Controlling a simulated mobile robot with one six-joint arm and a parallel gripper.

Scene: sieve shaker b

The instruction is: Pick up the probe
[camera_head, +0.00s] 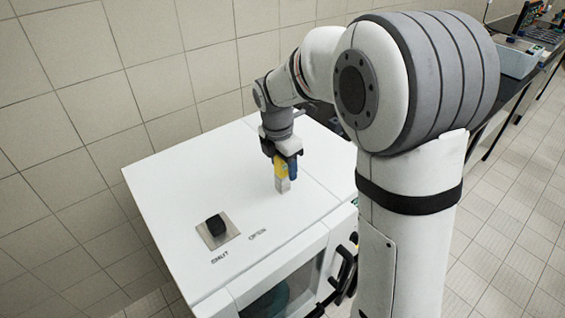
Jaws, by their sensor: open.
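My gripper (287,170) points down over the white top of a cabinet-like machine, in the back right half of that top. Its jaws are open. A small upright piece, yellow above and pale grey below (282,184), shows at the jaws, with a blue part beside it on the right. I cannot tell for sure whether this piece is the probe or part of the fingers. Its lower end appears at or just above the white top. No other thing that looks like a probe is in view.
The white machine (185,188) has a black knob (215,226) on a square plate, lettering beside it, and a front door with a window and black handle (346,272). A tiled wall stands behind. A dark bench with a grey bin (517,60) is at the far right.

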